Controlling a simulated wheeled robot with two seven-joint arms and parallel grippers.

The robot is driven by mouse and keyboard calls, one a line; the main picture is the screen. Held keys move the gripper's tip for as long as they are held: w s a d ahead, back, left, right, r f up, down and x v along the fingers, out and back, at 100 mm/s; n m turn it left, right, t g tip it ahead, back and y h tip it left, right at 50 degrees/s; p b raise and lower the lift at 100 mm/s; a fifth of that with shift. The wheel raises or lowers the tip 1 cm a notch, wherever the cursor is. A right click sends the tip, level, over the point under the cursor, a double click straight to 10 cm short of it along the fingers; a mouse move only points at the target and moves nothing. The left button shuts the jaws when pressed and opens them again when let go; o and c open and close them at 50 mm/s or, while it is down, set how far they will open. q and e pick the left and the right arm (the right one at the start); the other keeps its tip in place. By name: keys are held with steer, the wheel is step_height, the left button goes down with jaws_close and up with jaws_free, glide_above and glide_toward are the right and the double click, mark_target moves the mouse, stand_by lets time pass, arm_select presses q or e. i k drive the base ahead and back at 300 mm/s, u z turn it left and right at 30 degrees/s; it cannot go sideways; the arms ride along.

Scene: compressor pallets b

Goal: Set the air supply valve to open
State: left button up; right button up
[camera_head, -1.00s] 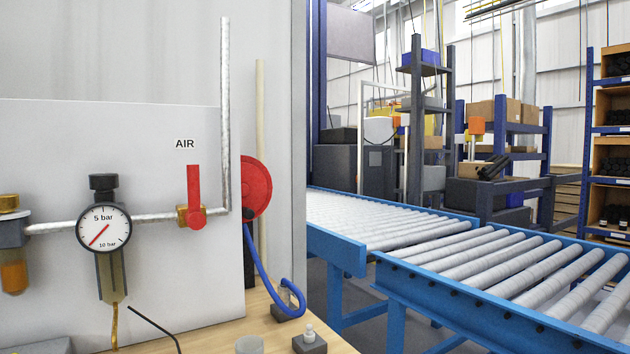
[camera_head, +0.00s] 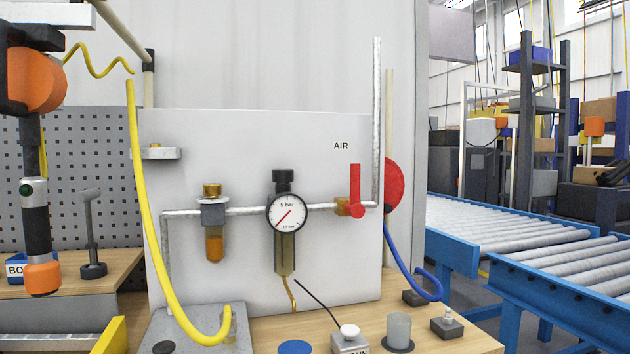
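The air supply valve (camera_head: 356,192) is on the pipe of the pale panel, under the label "AIR" (camera_head: 341,146). Its red lever points straight up, across the horizontal pipe (camera_head: 320,206), and its body is brass. A pressure gauge (camera_head: 287,212) marked "5 bar" sits to its left, with a red needle pointing to the lower left. A filter with an amber bowl (camera_head: 214,230) is further left. Neither of my grippers is in view.
A wooden bench (camera_head: 390,328) below the panel carries a grey cup (camera_head: 398,328) and small blocks with knobs. A yellow hose (camera_head: 148,220) hangs at the left, near an orange and black tool (camera_head: 36,200). A red reel (camera_head: 393,186) with a blue hose (camera_head: 405,262) and roller conveyors (camera_head: 500,226) are right.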

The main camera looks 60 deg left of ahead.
mark_target(353, 209)
steer(key=z, duration=0.1)
steer(key=k, duration=0.4)
steer(key=u, duration=1.1)
